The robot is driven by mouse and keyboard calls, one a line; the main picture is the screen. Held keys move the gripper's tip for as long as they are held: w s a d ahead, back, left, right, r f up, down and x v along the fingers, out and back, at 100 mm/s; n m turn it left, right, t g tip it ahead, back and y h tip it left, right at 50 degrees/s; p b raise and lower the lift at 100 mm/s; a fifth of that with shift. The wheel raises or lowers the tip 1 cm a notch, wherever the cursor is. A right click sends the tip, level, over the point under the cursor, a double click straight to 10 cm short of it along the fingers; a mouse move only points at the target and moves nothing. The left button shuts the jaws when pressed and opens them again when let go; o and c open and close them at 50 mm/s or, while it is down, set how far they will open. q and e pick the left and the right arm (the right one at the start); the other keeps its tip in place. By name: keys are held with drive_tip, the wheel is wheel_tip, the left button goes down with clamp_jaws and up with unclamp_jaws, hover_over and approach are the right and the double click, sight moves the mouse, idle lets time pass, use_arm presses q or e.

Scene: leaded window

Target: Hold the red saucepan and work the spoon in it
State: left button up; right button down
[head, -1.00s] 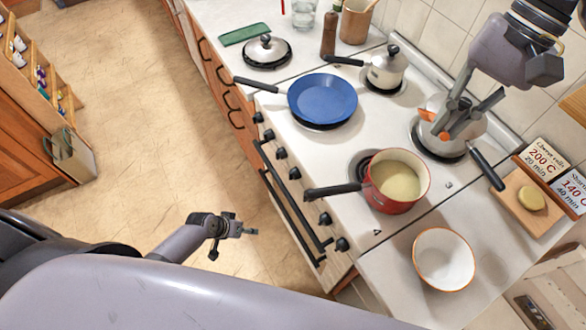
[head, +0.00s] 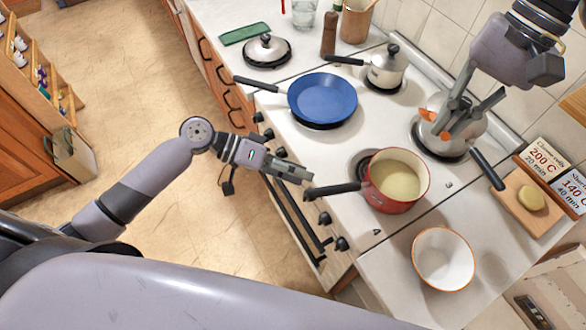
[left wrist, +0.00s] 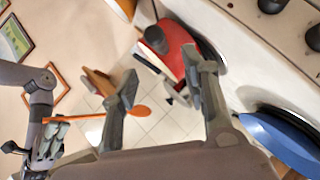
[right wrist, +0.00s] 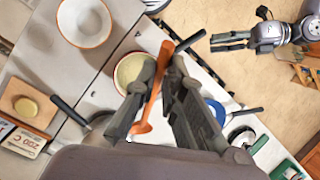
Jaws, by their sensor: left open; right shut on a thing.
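The red saucepan (head: 395,207) stands on the front burner with pale contents, its dark handle (head: 335,189) pointing left over the stove's front edge. My left gripper (head: 309,177) is open and empty just short of the handle's end. In the left wrist view the handle's end (left wrist: 155,39) lies ahead of the open fingers (left wrist: 165,80), apart from them. My right gripper (head: 442,122) is shut on the orange spoon (right wrist: 153,92), above the back of the stove. The spoon also shows in the left wrist view (left wrist: 138,110). It is clear of the saucepan.
A blue frying pan (head: 322,98) lies left of the saucepan. A steel pot with a black handle (head: 487,170) is behind the saucepan, below my right gripper. A white bowl (head: 443,258) stands on the counter in front, with a wooden board (head: 528,202) to the right.

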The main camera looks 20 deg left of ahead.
sight(341, 189)
use_arm(q)
drive_tip(key=x, duration=1.1)
drive_tip(key=shift+d+f, duration=0.1)
drive_tip(key=shift+c, duration=0.2)
clamp_jaws()
idle(0.5)
